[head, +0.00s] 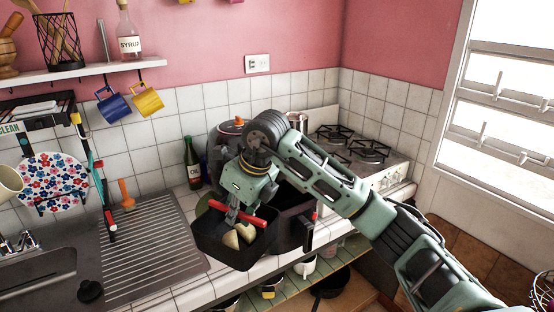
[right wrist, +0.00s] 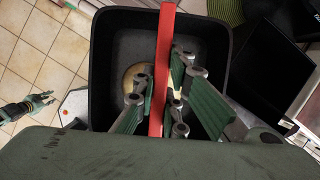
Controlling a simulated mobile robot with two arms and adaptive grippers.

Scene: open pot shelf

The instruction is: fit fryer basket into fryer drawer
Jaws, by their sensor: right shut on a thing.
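The fryer basket (head: 222,246) is a black open box with a red bar handle (head: 238,212) and pale food pieces inside. My right gripper (head: 233,216) is shut on the handle and holds the basket over the counter's front part. In the right wrist view the red handle (right wrist: 162,70) runs between my fingers, above the basket's inside. The fryer drawer (head: 293,226), a dark box with a red accent, stands just right of the basket, partly hidden by my arm. My left gripper (right wrist: 42,102) shows small at the left of the right wrist view, fingers apart, with nothing seen between them.
The steel drainboard (head: 150,240) lies left, the stove (head: 370,155) at the back right. A lower shelf with pots (head: 330,283) is below the counter.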

